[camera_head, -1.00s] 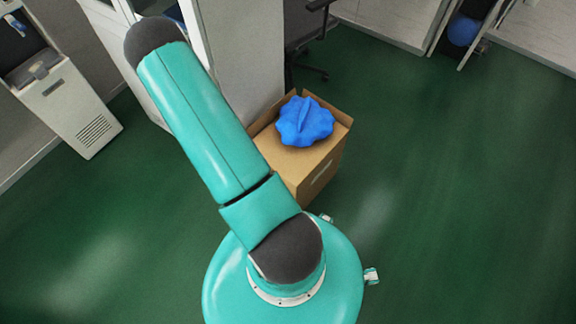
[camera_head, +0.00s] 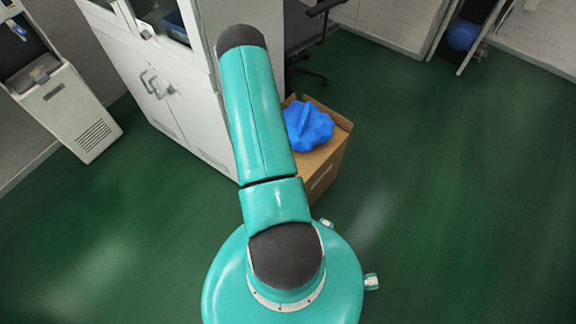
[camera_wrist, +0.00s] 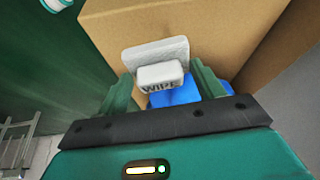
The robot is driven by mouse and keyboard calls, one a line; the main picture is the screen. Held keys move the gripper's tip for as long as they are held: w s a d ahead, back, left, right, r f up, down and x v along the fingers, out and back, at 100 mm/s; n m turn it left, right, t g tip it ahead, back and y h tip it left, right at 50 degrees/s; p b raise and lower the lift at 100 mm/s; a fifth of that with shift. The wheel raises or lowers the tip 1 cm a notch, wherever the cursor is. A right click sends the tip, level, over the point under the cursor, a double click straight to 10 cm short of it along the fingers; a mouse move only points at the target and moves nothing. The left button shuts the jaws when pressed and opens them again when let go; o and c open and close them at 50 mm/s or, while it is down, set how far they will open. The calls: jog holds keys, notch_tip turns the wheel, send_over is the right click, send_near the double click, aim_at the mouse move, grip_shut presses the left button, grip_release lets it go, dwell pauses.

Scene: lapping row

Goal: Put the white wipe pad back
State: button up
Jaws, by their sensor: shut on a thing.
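The white wipe pad (camera_wrist: 150,54) shows in the wrist view, with a raised block marked "WIPE" on it. My gripper (camera_wrist: 163,76) has its two green fingers on either side of that block and is shut on it. The pad is in front of the cardboard box (camera_wrist: 225,38); whether it touches the box I cannot tell. In the head view my arm hides my gripper and the pad.
The cardboard box, with a crumpled blue thing (camera_head: 308,128) in its top, stands on the green floor beside a white cabinet (camera_head: 185,105). A dark chair (camera_head: 305,60) is behind it. A grey-white machine (camera_head: 70,110) stands at left. The floor at right is clear.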

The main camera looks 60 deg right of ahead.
jog(key=shift+s+d+f, duration=0.4)
jog(key=shift+s+f, duration=0.1)
jog(key=shift+f, duration=0.25)
jog(key=shift+s+d+f, duration=0.15)
jog(key=shift+f, duration=0.85)
jog(key=shift+s+d+f, duration=0.1)
jog(key=shift+f, duration=0.85)
jog(key=o, duration=1)
jog(key=shift+o, duration=0.2)
jog(key=shift+r, duration=0.15)
